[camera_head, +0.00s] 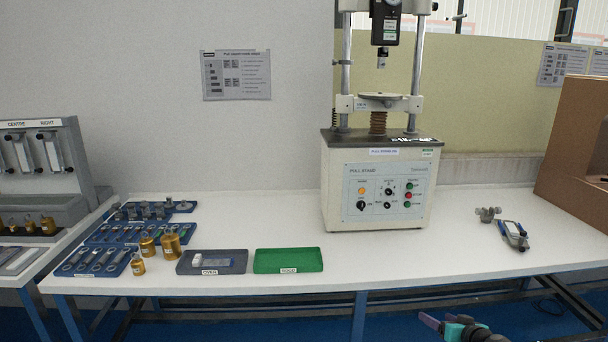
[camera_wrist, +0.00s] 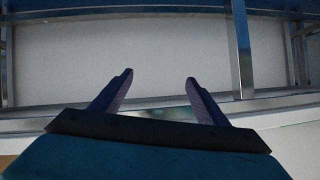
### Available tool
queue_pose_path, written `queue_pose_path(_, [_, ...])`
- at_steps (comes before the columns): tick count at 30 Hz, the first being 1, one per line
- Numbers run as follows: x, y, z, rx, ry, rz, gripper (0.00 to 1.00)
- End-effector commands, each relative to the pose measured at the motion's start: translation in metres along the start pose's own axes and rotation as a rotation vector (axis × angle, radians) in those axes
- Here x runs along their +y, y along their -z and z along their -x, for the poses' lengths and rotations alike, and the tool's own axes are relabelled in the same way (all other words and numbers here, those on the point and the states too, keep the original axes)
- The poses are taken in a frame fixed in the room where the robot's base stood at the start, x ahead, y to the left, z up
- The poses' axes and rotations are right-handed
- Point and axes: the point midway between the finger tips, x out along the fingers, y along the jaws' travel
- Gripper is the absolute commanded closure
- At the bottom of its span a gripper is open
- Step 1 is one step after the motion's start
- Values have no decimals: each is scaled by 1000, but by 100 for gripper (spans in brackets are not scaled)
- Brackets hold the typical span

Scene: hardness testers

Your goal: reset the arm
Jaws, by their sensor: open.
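My gripper (camera_head: 442,324) shows at the bottom of the head view, right of centre, low in front of the table's front edge. In the wrist view my gripper (camera_wrist: 160,80) has its two fingers spread apart with nothing between them. The rest of my arm is mostly cut off by the bottom edge of the head view.
A pull stand (camera_head: 378,185) stands on the white table (camera_head: 300,277). A grey tray (camera_head: 240,268), a green tray (camera_head: 288,261), brass weights (camera_head: 170,245) and blue tool trays (camera_head: 100,233) sit left. A clamp (camera_head: 514,236) lies right. The table's middle front is clear.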

Motion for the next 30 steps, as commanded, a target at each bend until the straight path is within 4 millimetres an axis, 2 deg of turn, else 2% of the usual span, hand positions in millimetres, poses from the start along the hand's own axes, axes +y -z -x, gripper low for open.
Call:
queue_pose_path(1, [-22,-13,-10,-35,30,8,32])
queue_pose_path(7, [-93,-73,-39,-175,130,34,32])
queue_pose_path(15, [-185,-166,-51,-392,253,71,32])
queue_pose_path(19, [-225,-215,-45,-510,302,89,32])
queue_pose_path(23, [-261,-265,-31,-638,343,109,32])
queue_pose_path(27, [-292,-321,-6,-791,372,134,32])
queue_pose_path(30, [-309,-361,18,-910,378,154,32])
